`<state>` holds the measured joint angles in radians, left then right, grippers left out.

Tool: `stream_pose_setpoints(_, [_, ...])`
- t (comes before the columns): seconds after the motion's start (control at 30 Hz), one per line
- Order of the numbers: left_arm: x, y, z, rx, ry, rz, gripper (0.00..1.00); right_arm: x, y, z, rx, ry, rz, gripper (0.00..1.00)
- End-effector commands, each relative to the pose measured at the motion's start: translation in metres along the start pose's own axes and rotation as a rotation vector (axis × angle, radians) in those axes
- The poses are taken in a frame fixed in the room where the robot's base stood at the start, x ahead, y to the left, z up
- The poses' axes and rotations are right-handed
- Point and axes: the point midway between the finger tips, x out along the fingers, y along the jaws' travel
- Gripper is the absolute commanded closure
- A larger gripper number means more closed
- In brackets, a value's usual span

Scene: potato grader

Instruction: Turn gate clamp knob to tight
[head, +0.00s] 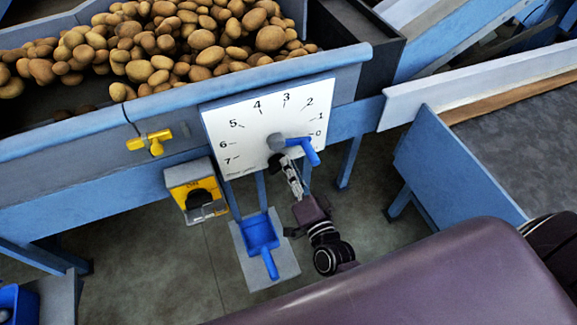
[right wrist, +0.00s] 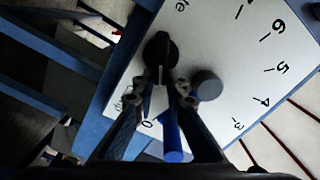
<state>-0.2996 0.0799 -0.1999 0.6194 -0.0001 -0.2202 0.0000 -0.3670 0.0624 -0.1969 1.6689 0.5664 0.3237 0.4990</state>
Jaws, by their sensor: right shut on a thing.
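The black clamp knob (right wrist: 158,55) is on the white dial plate (right wrist: 225,45), between the fingertips of my right gripper (right wrist: 165,85) in the right wrist view. The gripper is shut on it. In the head view the right gripper (head: 279,162) reaches the lower part of the dial plate (head: 235,125), largely hiding the knob. A grey hub (right wrist: 207,84) with a blue lever (right wrist: 172,138) is right beside the fingers. In the head view the blue lever (head: 312,153) points toward 0. Plate lettering near the knob is too cut off or small to read. My left gripper is not in view.
A blue-sided trough full of potatoes (head: 200,40) is behind the plate. A blue-sided conveyor (head: 455,170) stands right.

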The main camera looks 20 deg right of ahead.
Motion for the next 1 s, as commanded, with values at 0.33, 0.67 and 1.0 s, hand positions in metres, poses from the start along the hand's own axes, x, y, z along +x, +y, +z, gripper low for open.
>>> stream_pose_setpoints(0.33, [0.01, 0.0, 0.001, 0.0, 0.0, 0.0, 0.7, 0.0, 0.009, 0.001, 0.298, 0.001, -0.001, 1.0])
stream_pose_setpoints(0.67, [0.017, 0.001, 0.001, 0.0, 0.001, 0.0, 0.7, 0.0, 0.012, 0.003, 0.475, 0.001, -0.001, 1.0])
stream_pose_setpoints(1.0, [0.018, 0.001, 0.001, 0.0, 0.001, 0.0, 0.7, 0.0, 0.013, 0.003, 0.532, 0.001, 0.0, 1.0])
